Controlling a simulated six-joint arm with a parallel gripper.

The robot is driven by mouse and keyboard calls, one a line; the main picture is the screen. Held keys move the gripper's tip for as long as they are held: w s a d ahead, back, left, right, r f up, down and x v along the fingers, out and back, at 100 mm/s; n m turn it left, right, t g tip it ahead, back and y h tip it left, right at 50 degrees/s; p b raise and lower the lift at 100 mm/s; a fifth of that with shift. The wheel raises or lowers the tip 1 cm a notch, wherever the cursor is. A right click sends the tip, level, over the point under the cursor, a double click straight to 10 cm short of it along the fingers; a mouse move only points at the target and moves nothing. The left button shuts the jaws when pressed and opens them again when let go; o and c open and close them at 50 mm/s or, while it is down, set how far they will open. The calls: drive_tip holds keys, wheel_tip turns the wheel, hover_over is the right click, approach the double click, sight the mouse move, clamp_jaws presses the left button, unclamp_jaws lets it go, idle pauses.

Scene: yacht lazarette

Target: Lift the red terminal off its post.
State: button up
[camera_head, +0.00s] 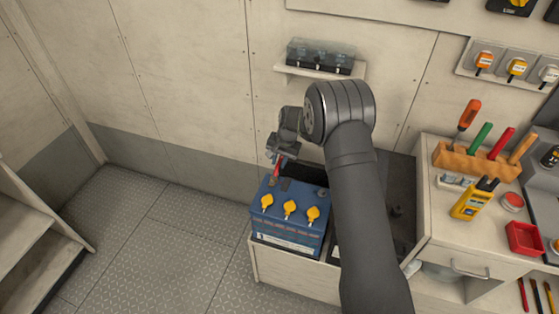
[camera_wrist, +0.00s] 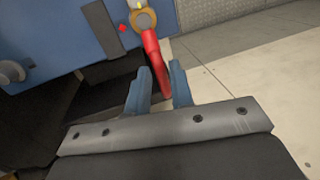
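The red terminal (camera_head: 277,170) stands at the back left corner of the blue battery's top (camera_head: 290,240). In the wrist view the red terminal (camera_wrist: 152,47) shows as a curved red piece beside a brass-coloured round part (camera_wrist: 143,20), with the blue battery (camera_wrist: 60,30) behind. My gripper (camera_head: 280,158) is just above that corner. In the wrist view my gripper (camera_wrist: 163,75) has a blue-grey finger on each side of the red piece. The fingers stand apart, but I cannot tell whether they press on it. The post's seating is not clear.
The workbench (camera_head: 455,235) at the right holds a tool rack (camera_head: 475,160), a yellow meter (camera_head: 474,200) and a red tray (camera_head: 525,238). A shelf (camera_head: 320,70) is on the wall behind. The floor (camera_head: 150,240) at the left is clear.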

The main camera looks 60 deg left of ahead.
clamp_jaws()
drive_tip(key=shift+w+r, duration=0.1)
drive_tip(key=shift+w+a+r+m+g+h, duration=0.15)
drive_tip(key=shift+w+a+r+g+h, duration=0.45)
drive_tip(key=shift+g+h, duration=0.4)
drive_tip(key=shift+w+a+r+m+g+h, duration=0.15)
drive_tip(key=shift+w+a+r+g+h, duration=0.35)
drive_tip(key=shift+g+h, duration=0.45)
drive_tip(key=shift+a+r, duration=0.1)
drive_tip(key=shift+o, duration=1.9)
unclamp_jaws()
